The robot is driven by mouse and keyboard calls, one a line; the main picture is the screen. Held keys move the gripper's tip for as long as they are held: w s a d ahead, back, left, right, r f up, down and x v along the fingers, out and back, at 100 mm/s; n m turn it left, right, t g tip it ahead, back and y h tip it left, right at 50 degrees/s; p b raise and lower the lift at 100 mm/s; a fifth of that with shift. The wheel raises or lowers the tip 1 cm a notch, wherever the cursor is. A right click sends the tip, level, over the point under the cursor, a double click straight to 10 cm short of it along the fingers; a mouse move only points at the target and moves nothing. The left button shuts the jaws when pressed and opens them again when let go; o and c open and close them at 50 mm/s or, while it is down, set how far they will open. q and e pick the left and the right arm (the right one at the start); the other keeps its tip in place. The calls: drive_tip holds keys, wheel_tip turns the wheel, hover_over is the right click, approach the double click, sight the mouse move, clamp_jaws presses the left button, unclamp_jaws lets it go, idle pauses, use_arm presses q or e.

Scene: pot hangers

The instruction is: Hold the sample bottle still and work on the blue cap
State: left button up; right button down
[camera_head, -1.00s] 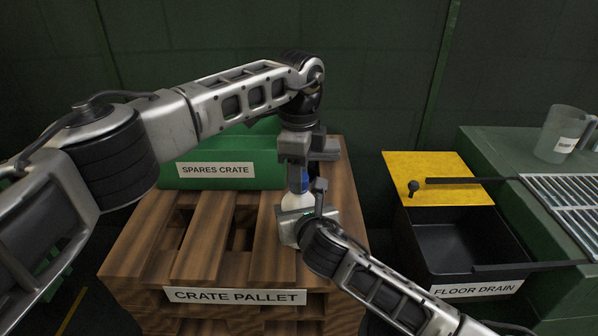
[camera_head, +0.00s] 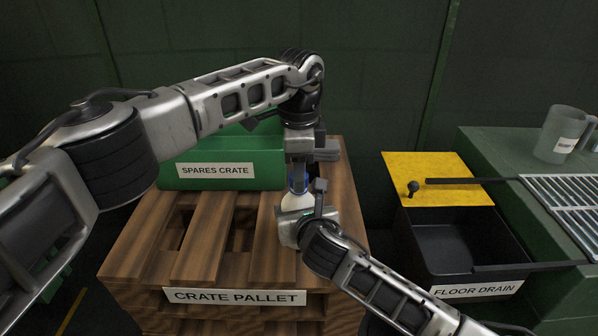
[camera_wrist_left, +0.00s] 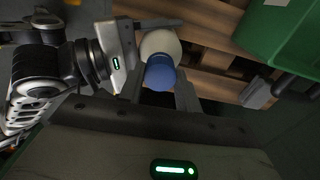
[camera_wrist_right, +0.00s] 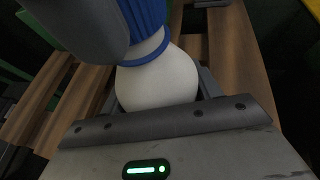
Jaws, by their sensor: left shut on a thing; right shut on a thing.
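The sample bottle (camera_head: 293,201) is white and round, and stands upright over the right part of the pallet. It also shows in the left wrist view (camera_wrist_left: 160,43) and the right wrist view (camera_wrist_right: 157,82). Its blue cap (camera_wrist_right: 146,18) is on top, ribbed, with a blue ring around the neck; the left wrist view shows the cap (camera_wrist_left: 160,74) from above. My left gripper (camera_head: 298,184) points down from above and is shut on the cap. My right gripper (camera_head: 298,212) is shut on the bottle body from the front right. The fingers partly hide the bottle.
The slatted wooden crate pallet (camera_head: 190,250) has open gaps. A green spares crate (camera_head: 225,172) stands behind on it. To the right are a black floor drain bin (camera_head: 460,245), a yellow panel (camera_head: 440,178) and a green counter (camera_head: 510,150) with a clear jug (camera_head: 562,135).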

use_arm(q)
drive_tip(key=shift+r, duration=0.9)
drive_tip(key=shift+r, duration=2)
use_arm(e)
drive_tip(key=shift+c, duration=1.3)
unclamp_jaws()
